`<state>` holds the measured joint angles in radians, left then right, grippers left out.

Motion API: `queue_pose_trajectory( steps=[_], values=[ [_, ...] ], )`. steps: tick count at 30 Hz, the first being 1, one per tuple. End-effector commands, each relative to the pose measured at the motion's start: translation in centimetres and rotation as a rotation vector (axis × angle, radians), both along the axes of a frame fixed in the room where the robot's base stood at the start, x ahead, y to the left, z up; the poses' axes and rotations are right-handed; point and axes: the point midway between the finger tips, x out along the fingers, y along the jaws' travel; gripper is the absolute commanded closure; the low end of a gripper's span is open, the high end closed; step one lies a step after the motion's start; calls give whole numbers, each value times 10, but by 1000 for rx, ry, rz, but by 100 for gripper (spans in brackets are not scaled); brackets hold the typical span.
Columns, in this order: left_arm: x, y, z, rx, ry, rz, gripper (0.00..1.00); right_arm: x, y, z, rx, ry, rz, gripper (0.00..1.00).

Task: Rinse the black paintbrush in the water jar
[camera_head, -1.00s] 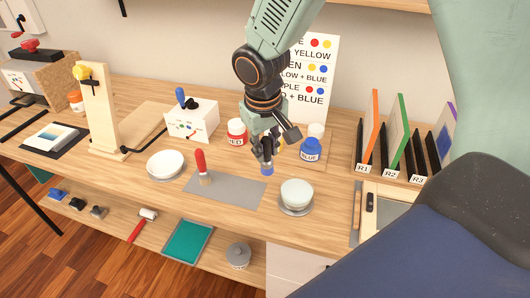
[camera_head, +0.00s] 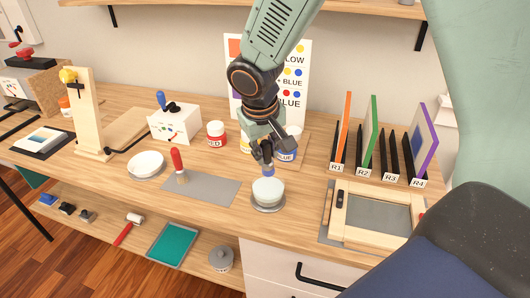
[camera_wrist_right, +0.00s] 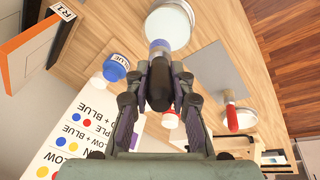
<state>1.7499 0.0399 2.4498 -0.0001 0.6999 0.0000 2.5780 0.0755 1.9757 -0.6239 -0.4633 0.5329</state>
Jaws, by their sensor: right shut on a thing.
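My right gripper (camera_head: 266,160) is shut on the black paintbrush (camera_wrist_right: 158,88), whose dark handle shows between the fingers in the wrist view. The brush points down, and its blue end (camera_head: 268,171) overlaps the far rim of the water jar (camera_head: 268,192). I cannot tell whether the tip is in the water or just above it. The jar is a pale, round vessel on a grey coaster; it also shows in the wrist view (camera_wrist_right: 172,22). My left gripper is not in view.
A white bowl (camera_head: 146,164) is further left. Red (camera_head: 216,135) and blue (camera_head: 287,150) paint pots stand behind. A wooden frame (camera_head: 345,230) and a rack of coloured panels are at the right.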

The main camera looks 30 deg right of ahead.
Motion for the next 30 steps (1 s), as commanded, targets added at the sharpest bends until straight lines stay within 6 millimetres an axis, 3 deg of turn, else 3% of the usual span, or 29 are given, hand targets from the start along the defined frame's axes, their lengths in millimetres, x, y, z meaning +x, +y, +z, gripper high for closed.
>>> queue_pose_trajectory(
  steps=[14, 30],
  values=[
    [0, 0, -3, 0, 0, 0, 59, 4, 1, -4, -44, -38, -43, 100],
    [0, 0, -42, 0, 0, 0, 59, 0, 1, -51, -43, -37, -44, 100]
  ],
)
